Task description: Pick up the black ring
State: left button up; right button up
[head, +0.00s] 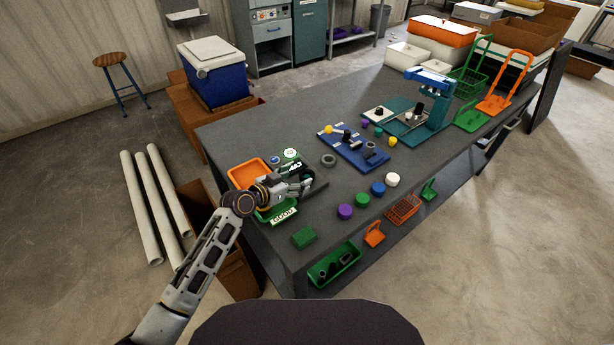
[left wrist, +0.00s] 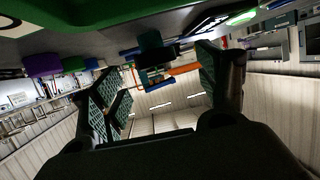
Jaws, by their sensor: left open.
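A dark grey-black ring (head: 328,159) lies flat on the grey workbench (head: 293,115), left of the blue board. My left gripper (head: 314,184) is over the near left part of the bench, beside the green tray and a little nearer the front than the ring. Its two fingers stand apart in the left wrist view (left wrist: 163,85), with nothing held between them. That view is upside down, with the bench along the top. A dark object (left wrist: 150,55) shows beyond the fingers; I cannot tell if it is the ring. My right gripper is not in view.
An orange tray (head: 243,176) and a green tray marked GOOD (head: 277,216) are by my left gripper. The blue board (head: 345,151) with fittings lies beyond the ring. Purple (head: 345,211), blue (head: 378,188) and white (head: 393,180) pieces stand near the front edge.

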aim_at(310, 173)
pick_arm(q)
jog(key=shift+w+d+f+p, duration=0.15)
jog(key=shift+w+d, duration=0.15)
jog(key=shift+d, duration=0.2)
jog(key=shift+w+d+f+p, duration=0.15)
jog(key=shift+w+d, duration=0.15)
jog(key=shift+d, duration=0.15)
jog(key=shift+x, duration=1.05)
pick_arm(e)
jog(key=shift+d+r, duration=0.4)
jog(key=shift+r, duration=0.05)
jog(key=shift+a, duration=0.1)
pick_arm(q)
jog(key=c, duration=1.3)
jog(key=shift+c, duration=0.2)
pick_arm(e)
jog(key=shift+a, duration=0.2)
